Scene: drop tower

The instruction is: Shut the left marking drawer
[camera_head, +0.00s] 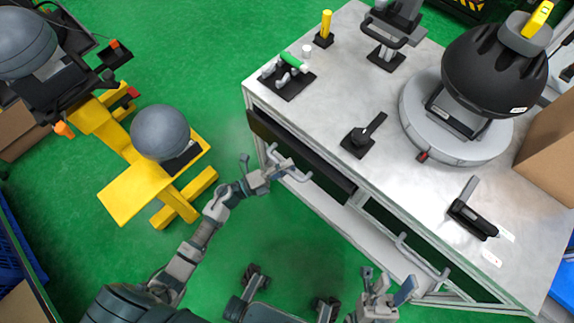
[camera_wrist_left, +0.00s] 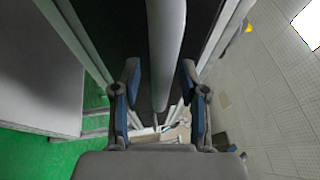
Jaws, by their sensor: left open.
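The left marking drawer (camera_head: 300,152) shows as a long dark panel under the left part of the bench's front edge. How far it stands out is hard to tell. Its grey bar handle (camera_head: 292,172) sticks out towards me. My left gripper (camera_head: 259,160) is open at the left end of this handle. In the left wrist view the handle bar (camera_wrist_left: 164,55) runs between the two spread fingers of my left gripper (camera_wrist_left: 160,90), with gaps on both sides. My right gripper (camera_head: 386,282) is open and empty, low in the head view, below the second handle.
A second bar handle (camera_head: 421,262) is further right on the bench front. The metal bench top (camera_head: 335,105) carries fixtures and a large black dome (camera_head: 505,70). A yellow stand (camera_head: 135,195) with a grey ball (camera_head: 160,132) is at left. Green floor between is clear.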

